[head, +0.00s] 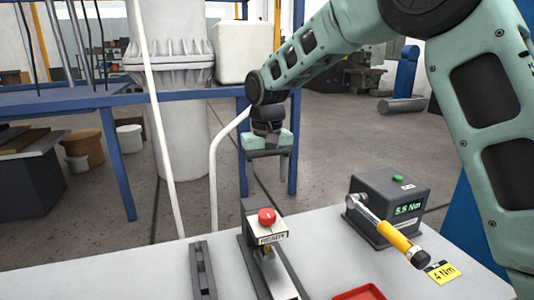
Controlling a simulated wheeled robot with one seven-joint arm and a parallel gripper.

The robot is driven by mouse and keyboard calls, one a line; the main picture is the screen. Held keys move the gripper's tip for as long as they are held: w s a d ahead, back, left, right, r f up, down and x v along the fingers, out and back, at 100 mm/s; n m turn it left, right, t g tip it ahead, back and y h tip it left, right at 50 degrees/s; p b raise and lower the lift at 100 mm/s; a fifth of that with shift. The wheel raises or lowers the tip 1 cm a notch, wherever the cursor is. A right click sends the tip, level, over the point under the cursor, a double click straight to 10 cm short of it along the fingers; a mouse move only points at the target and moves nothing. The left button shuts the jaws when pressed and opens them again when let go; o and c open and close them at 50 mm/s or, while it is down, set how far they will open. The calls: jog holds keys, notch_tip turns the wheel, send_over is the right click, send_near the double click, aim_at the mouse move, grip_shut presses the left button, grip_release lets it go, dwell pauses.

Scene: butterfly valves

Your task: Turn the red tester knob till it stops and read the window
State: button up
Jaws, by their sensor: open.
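The red tester knob (266,215) sits on top of a small block at the front middle of the table. The tester's window (272,238), a pale label-like strip just below the knob, reads "READY". My gripper (267,178) hangs pointing down above and behind the knob in the picture, apart from it. Its jaws are open with nothing seen between them. The fingertips are small and dark against the background, so their exact gap is hard to see.
A dark box (372,187) with a green "5.5 Nm" display stands at right, a yellow-handled wrench (396,240) against it. A yellow "4 Nm" card (441,271), a red tray (360,293) and a dark rail (203,272) lie on the pale table (130,279). A white pipe (213,180) rises behind.

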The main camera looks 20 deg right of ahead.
notch_tip(320, 180, up, 7)
jog(key=shift+b, duration=0.35)
jog(key=shift+r, duration=0.1)
jog(key=s+a+f+n, duration=0.2)
jog(key=s+a+f, duration=0.15)
jog(key=s, duration=0.55)
jog(key=s+a+f+n, duration=0.2)
jog(key=s+a, duration=0.3)
jog(key=s, duration=0.4)
jog(key=s+d+f+n, duration=0.1)
jog(key=s+f+n, duration=0.1)
jog(key=s, duration=0.5)
jog(key=s+d+f+n, duration=0.1)
jog(key=s+f, duration=0.4)
jog(key=s, duration=0.3)
jog(key=shift+s+n+y, duration=0.2)
jog(key=shift+n+y, duration=0.1)
jog(key=shift+n, duration=0.1)
jog(key=shift+d, duration=0.1)
